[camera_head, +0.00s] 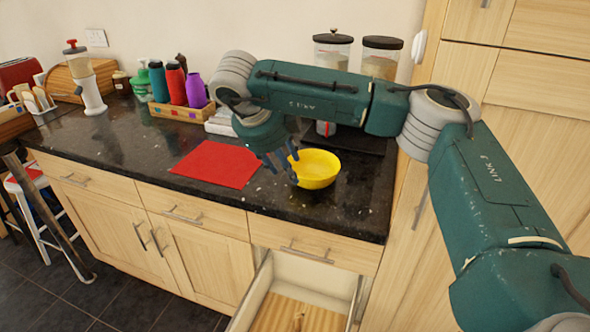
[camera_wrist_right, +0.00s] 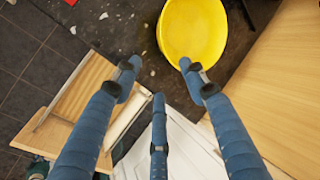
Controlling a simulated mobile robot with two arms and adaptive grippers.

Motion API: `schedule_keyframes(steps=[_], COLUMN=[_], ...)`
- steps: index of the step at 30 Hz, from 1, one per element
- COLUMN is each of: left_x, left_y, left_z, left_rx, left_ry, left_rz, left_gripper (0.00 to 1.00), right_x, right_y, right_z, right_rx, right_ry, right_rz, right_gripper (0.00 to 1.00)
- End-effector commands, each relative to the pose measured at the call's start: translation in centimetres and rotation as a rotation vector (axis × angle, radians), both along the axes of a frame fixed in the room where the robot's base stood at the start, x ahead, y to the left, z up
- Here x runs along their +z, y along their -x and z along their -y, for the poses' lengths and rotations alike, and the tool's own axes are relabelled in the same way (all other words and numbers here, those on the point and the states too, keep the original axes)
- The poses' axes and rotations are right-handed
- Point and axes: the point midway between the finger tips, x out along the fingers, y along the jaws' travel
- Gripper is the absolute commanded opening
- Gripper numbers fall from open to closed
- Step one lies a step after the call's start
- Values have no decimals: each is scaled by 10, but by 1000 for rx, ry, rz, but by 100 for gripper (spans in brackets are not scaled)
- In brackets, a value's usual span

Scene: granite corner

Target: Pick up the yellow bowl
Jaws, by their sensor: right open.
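The yellow bowl (camera_head: 316,169) sits upright on the dark granite counter (camera_head: 130,134), right of the red mat. It looks empty. My right gripper (camera_head: 280,171) hangs from the arm that reaches in from the right, with its fingers close to the bowl's left side. In the right wrist view the yellow bowl (camera_wrist_right: 192,30) is at the top, just beyond the spread blue fingers of my right gripper (camera_wrist_right: 158,82). The gripper is open with nothing between its fingers. In the head view I cannot tell whether a finger touches the rim. My left gripper is out of view.
A red mat (camera_head: 216,164) lies left of the bowl. A wooden crate (camera_head: 181,112) with colored bottles and two glass jars (camera_head: 381,57) stand behind. Below, a drawer (camera_head: 303,300) is pulled open. A tall cabinet (camera_head: 530,110) bounds the right side.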

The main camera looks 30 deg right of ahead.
Motion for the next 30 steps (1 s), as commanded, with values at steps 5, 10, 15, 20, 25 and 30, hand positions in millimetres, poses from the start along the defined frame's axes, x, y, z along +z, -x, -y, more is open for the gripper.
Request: schedule_keyframes(steps=[5,10,15,20,25,30], left_x=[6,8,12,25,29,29], left_y=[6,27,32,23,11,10], left_z=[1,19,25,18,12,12], left_rx=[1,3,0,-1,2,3], left_ry=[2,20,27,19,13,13], left_rz=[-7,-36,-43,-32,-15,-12], left_gripper=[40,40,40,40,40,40], right_x=[-21,-42,-51,-68,-87,-92], right_y=[-3,-9,-12,-18,-23,-24], right_z=[13,22,27,41,50,51], right_rx=[-5,-1,-2,-4,-2,-1], right_ry=[1,0,0,1,0,0], right_rz=[-5,-3,-2,-5,-2,0], right_gripper=[43,43,43,43,43,43])
